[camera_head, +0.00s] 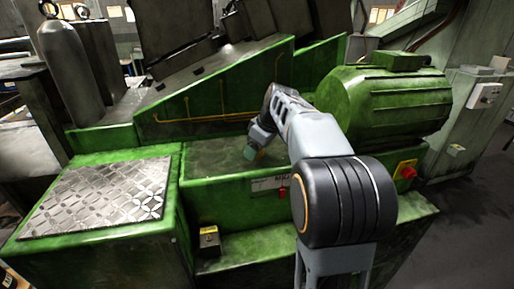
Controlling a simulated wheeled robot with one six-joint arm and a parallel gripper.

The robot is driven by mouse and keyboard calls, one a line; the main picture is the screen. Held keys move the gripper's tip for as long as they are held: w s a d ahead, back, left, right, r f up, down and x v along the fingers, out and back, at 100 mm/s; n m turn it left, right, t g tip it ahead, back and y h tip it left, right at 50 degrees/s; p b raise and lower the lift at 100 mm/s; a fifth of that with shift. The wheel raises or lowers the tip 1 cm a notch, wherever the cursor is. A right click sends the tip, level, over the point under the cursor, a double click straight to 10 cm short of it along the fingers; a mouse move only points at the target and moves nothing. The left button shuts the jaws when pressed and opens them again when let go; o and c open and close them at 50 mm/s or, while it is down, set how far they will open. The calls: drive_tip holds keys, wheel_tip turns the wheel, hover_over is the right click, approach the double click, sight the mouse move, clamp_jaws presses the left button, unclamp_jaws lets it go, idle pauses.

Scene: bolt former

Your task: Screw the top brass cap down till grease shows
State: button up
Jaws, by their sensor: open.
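My grey arm reaches up from the lower right over the green machine (225,200) and bends down behind its front wall. My gripper (250,153) is at the arm's far end, small and partly hidden, low over the recessed green deck. It is open, and I see nothing held in it. Thin brass-coloured pipes (190,119) run along the sloped green panel behind and to the left of it. No brass cap can be made out, and no grease is visible at this size.
A green ribbed motor (385,103) stands close right of my arm. A tread-plate cover (95,198) lies at left, with a grey gas cylinder (70,72) behind. A red stop button on a yellow box (405,170) and a small red part (282,193) are on the front.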

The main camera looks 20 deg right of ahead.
drive_tip(key=c, duration=0.9)
drive_tip(key=shift+c, duration=0.2)
drive_tip(key=shift+m, duration=0.3)
drive_tip(key=m+h, duration=0.1)
drive_tip(key=m, duration=0.2)
drive_tip(key=shift+m+t, duration=0.4)
drive_tip(key=m+h, duration=0.2)
drive_tip(key=m, duration=0.2)
drive_tip(key=m+h, duration=0.1)
drive_tip(key=m, duration=0.1)
drive_tip(key=m+h, duration=0.1)
drive_tip(key=m, duration=0.1)
drive_tip(key=shift+m+g, duration=0.3)
drive_tip(key=shift+m, duration=0.1)
drive_tip(key=shift+m+g+h, duration=0.4)
drive_tip(key=shift+m+h, duration=0.1)
drive_tip(key=shift+m, duration=1.3)
